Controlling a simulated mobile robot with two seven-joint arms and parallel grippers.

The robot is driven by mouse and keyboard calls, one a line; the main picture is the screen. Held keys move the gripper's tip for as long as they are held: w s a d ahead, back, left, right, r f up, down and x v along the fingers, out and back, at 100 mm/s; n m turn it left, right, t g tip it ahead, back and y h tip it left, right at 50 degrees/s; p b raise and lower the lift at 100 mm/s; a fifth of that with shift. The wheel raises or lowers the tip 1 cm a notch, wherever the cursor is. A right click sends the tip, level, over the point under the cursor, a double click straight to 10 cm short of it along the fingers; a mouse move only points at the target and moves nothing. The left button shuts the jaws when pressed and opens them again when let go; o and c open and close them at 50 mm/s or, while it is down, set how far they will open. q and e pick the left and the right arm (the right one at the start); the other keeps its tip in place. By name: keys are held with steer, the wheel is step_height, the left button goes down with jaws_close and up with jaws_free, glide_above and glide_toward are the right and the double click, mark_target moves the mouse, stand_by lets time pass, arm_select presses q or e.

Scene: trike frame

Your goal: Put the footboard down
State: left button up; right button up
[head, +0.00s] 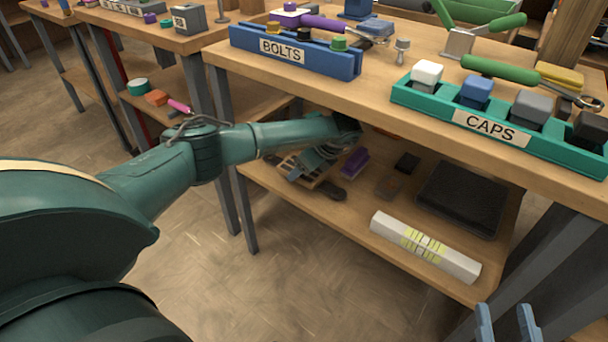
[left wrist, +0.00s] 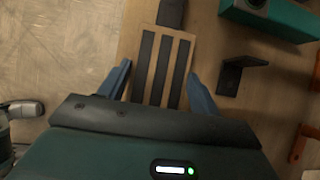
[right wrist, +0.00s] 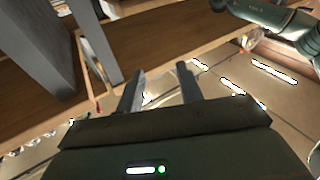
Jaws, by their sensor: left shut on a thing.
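The footboard (left wrist: 156,68) is a wooden plate with dark strips, seen in the left wrist view between my left gripper's fingers (left wrist: 160,82). My left gripper is shut on it. In the head view my left arm reaches in over the lower shelf (head: 275,192) of the bench, and the footboard (head: 308,170) shows small below the wrist, near the shelf's left end. I cannot tell whether it touches the shelf. My right gripper (head: 506,318) is at the bottom right of the head view, its fingers apart with nothing between them; its fingers also show in the right wrist view (right wrist: 162,85).
Bench leg (head: 245,215) stands near my left forearm.

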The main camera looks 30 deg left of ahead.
mark_target(313, 174)
arm_select(q)
steer(key=shift+f, duration=0.9)
steer(key=shift+f+b, duration=0.2)
steer(key=shift+b, duration=0.1)
steer(key=shift+r, duration=0.1)
steer(key=o, duration=1.3)
steer(key=shift+c, duration=0.2)
steer(key=shift+o, duration=0.2)
arm_select(e)
steer(key=shift+a+r, duration=0.15)
steer(key=shift+r, duration=0.15)
arm_select(q)
steer(key=p+v, duration=0.2)
steer(key=v, duration=0.3)
steer(key=d, duration=0.3)
steer(key=d+p, duration=0.1)
steer(key=d, duration=0.3)
steer(key=s+d, duration=0.1)
steer(key=d, duration=0.3)
steer(key=shift+d+p, duration=0.15)
steer(key=shift+p, duration=0.2)
steer(key=shift+d, duration=0.35)
arm_select(e)
steer(key=shift+s+d+n, duration=0.1)
steer(key=shift+d+n, duration=0.25)
steer(key=shift+n, duration=0.05)
